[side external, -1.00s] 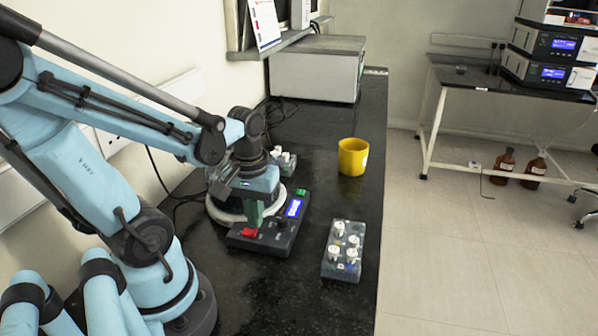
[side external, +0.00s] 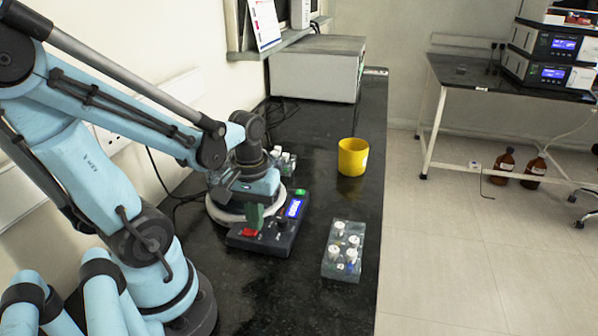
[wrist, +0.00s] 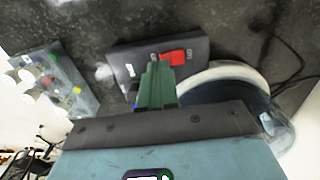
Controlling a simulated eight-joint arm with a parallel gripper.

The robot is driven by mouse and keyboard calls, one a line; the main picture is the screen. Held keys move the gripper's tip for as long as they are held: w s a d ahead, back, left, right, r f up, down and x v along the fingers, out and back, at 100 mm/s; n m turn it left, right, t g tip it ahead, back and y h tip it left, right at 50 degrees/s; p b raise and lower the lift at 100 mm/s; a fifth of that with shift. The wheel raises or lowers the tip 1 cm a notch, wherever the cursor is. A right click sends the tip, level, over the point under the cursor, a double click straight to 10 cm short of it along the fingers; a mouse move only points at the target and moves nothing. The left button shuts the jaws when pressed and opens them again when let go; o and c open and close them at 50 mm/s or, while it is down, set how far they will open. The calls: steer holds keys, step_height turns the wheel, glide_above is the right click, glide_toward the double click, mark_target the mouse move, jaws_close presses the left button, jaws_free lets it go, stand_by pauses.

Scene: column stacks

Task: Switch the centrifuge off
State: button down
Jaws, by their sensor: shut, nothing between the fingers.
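The centrifuge (side external: 220,214) is a round body with a white rim and a dark control panel at its front. The panel carries a red switch (side external: 250,232), a knob, a blue display (side external: 294,208) and a green button (side external: 300,192). In the wrist view the red switch (wrist: 172,57) shows just beyond the fingertips. My gripper (side external: 254,222) is shut and empty, with its green fingers pointing down at the red switch. It also shows in the wrist view (wrist: 156,66). I cannot tell whether the tips touch the switch. My arm hides part of the centrifuge.
A block with white-capped tubes (side external: 343,262) stands right of the panel, and another small tube rack (side external: 287,160) stands behind the centrifuge. A yellow cup (side external: 352,158) stands further back. A grey box (side external: 315,70) is at the far end. The bench's right edge is near the block.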

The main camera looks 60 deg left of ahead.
mark_target(257, 234)
steer(key=shift+f, duration=0.65)
stand_by(0.3)
steer(key=shift+r, duration=2.5)
steer(key=w+d+r+m+t, duration=0.4)
steer(key=w+d+m+t, duration=0.3)
steer(key=w+d+m, duration=0.1)
steer(key=shift+w+d+r+m, duration=0.25)
steer(key=shift+w+r+m, duration=0.1)
steer(key=shift+m, duration=0.15)
